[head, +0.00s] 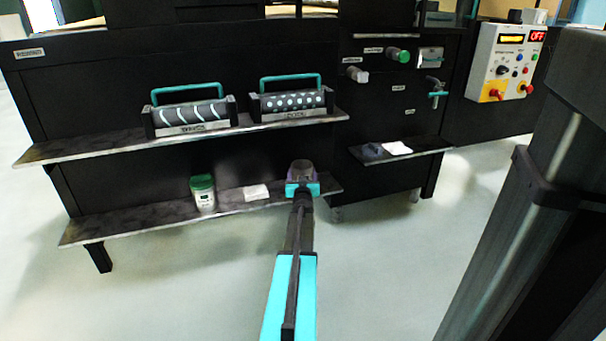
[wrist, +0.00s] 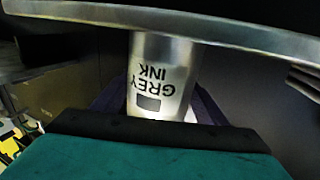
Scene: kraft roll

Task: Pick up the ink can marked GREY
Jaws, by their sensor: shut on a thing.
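The ink can (wrist: 162,75) is a silver cylinder in the wrist view. Its black GREY INK lettering and grey square appear upside down there. My gripper (head: 302,172) is at the right end of the lower shelf (head: 140,217) in the head view. It is shut on the can, with dark purple fingers on both sides of it in the wrist view. A metal shelf edge crosses that view at the can's far end. I cannot tell whether the can touches the shelf. In the head view my gripper mostly hides the can.
A white can with a green lid (head: 203,192) and a white patch (head: 256,192) are on the lower shelf. Two teal-handled rollers, striped (head: 190,112) and dotted (head: 292,101), sit on the upper shelf (head: 90,146). A small shelf (head: 425,146) juts out at right.

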